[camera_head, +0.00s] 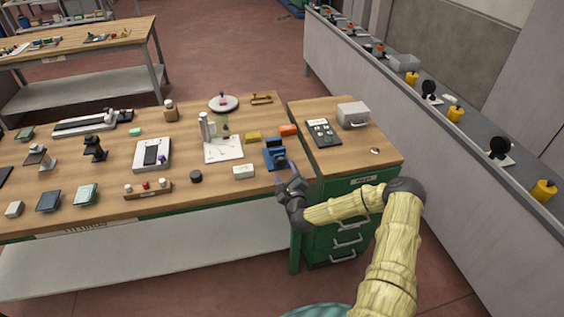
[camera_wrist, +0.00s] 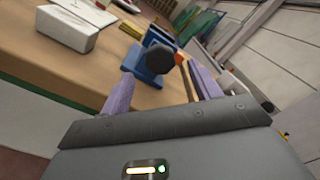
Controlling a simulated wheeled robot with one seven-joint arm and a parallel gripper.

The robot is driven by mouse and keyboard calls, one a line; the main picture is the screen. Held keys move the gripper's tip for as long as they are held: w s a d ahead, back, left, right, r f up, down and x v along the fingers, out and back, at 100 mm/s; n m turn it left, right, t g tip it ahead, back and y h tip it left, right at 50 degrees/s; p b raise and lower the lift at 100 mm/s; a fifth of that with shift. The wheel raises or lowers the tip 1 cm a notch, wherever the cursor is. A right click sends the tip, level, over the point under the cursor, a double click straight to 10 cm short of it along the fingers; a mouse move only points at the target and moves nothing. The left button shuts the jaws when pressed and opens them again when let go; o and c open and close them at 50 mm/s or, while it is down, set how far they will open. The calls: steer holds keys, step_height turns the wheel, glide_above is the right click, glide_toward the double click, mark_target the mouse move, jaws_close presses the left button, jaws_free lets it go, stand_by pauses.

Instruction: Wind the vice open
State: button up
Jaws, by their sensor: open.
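The blue vice (camera_head: 273,155) stands near the right end of the long wooden bench. It also shows in the wrist view (camera_wrist: 150,66), where a dark round knob (camera_wrist: 162,60), seemingly its handle, faces my gripper. My gripper (camera_head: 289,175) is at the bench's front edge, just in front of the vice. In the wrist view its two purple fingers (camera_wrist: 155,88) are apart, with the knob between and beyond them. They do not visibly hold anything. How far the vice's jaws are apart is hard to tell.
A white box (camera_head: 243,172) lies left of the vice and shows large in the wrist view (camera_wrist: 72,27). A yellow block (camera_head: 253,136) and an orange item (camera_head: 288,130) lie behind the vice. A green drawer cabinet (camera_head: 345,205) adjoins the bench at right.

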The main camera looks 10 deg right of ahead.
mark_target(282, 164)
steer(key=shift+w+p, duration=0.6)
steer(key=shift+w, duration=2.05)
steer(key=c, duration=1)
